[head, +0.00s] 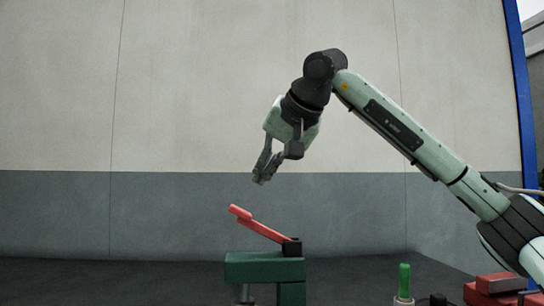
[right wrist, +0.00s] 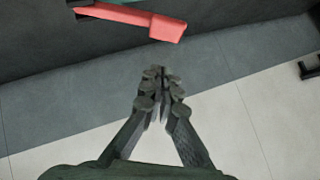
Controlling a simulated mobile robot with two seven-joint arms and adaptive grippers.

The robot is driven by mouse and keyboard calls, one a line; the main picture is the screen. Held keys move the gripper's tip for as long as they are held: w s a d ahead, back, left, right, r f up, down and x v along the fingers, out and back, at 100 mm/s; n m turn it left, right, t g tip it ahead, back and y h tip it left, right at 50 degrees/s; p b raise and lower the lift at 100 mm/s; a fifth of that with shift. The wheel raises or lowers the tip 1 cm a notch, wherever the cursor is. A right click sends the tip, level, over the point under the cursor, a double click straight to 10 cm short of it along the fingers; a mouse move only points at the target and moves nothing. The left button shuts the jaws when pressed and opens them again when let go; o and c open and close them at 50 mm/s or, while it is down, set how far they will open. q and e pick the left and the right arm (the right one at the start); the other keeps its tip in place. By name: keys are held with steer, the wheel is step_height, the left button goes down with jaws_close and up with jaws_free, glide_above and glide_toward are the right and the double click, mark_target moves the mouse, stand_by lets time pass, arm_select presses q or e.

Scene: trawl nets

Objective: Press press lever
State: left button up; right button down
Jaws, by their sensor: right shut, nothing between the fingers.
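The press lever (head: 258,226) is a red bar, tilted up to the left from a dark pivot block (head: 291,246) on top of the green press (head: 262,267). My right gripper (head: 262,177) is above the lever's raised end in the head view, apart from it. Its fingers point down and are shut with nothing between them. In the right wrist view the shut fingertips (right wrist: 160,75) show, and the red lever's end (right wrist: 165,27) lies just beyond them near the top. My left gripper is not in view.
A green upright handle (head: 404,280) stands at the lower right, with red blocks (head: 500,285) beside it. A grey and white wall (head: 200,130) fills the back. A blue post (head: 522,90) stands at the right. The space left of the press is clear.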

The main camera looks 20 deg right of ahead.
mark_target(249, 214)
steer(key=f, duration=0.1)
steer(key=w+a+f, duration=0.1)
steer(key=f, duration=0.1)
steer(key=w+a+f, duration=0.1)
steer(key=shift+w+f, duration=0.25)
steer(key=shift+f, duration=0.15)
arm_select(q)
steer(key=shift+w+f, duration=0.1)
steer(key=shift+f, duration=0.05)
arm_select(e)
steer(key=shift+a+f, duration=0.1)
steer(key=shift+f, duration=0.05)
